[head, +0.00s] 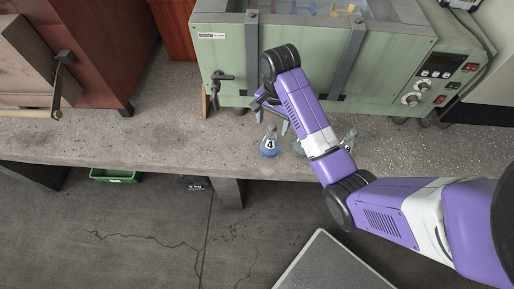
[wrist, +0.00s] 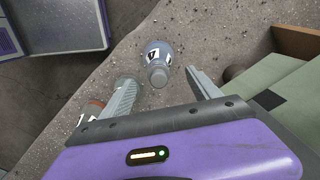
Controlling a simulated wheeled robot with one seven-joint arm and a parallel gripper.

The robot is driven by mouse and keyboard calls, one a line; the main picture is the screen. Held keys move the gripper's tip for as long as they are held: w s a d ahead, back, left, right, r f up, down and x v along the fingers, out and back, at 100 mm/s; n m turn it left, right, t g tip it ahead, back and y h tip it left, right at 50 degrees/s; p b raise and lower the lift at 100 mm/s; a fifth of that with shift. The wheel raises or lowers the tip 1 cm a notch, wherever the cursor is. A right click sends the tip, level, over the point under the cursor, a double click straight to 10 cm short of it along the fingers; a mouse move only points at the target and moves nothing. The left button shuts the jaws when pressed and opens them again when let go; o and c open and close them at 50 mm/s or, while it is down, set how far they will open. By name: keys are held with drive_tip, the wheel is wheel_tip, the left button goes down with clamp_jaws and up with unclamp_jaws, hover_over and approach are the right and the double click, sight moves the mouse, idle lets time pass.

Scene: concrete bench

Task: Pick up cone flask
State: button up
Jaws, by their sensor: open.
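A second flask (head: 299,148) is partly hidden by my arm, and another (head: 350,136) stands farther right. In the wrist view, other glassware (wrist: 90,110) is partly hidden behind the left finger.
A green oven-like box (head: 220,60) with a control panel stands close behind my gripper. A red-brown cabinet (head: 95,45) stands at the left. The concrete bench (head: 150,125) is clear left of the flasks. A green crate (head: 115,176) lies below.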

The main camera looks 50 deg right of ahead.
sight(271, 136)
drive_tip(key=shift+a+f+p, duration=0.1)
drive_tip(key=shift+f+p, duration=0.45)
drive_tip(key=shift+f, duration=3.1)
clamp_jaws()
